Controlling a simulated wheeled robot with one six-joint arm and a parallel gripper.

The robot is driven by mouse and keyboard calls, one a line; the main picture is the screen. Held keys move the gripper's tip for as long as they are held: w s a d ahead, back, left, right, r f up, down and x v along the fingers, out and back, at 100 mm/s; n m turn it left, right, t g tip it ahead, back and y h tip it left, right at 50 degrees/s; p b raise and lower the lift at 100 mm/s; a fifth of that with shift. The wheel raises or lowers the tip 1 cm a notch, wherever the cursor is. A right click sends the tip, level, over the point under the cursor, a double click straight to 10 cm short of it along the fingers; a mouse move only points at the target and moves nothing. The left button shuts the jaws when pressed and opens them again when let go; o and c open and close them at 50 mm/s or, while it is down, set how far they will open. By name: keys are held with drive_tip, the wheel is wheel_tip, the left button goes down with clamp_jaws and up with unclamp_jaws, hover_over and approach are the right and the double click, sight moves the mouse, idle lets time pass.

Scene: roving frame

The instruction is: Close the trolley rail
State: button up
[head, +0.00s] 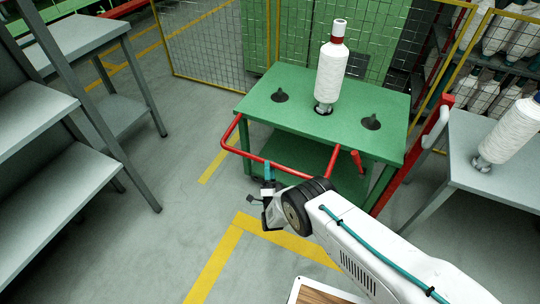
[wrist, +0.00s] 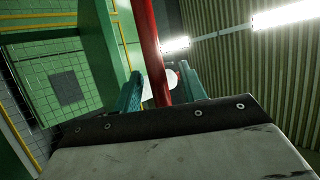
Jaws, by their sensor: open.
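The green trolley (head: 310,117) stands ahead of me in the head view. Its red rail (head: 238,151) sticks out from the near side as a bent loop at the front left. My gripper (head: 267,172) is at the front stretch of this rail, with its teal fingers beside the bar. In the wrist view a red bar (wrist: 149,45) runs between the two open fingers of my gripper (wrist: 160,88). I cannot tell whether either finger touches it. Part of the rail is hidden behind my wrist.
A white bobbin (head: 332,75) stands on the trolley top between two dark spindle holders. A grey table (head: 455,155) with another bobbin (head: 510,131) is at the right. Grey shelves (head: 75,180) are at the left. The floor (head: 180,180) between shelves and trolley is clear.

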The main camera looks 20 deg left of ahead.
drive_tip(key=shift+x, duration=2.2)
drive_tip(key=shift+a, duration=0.1)
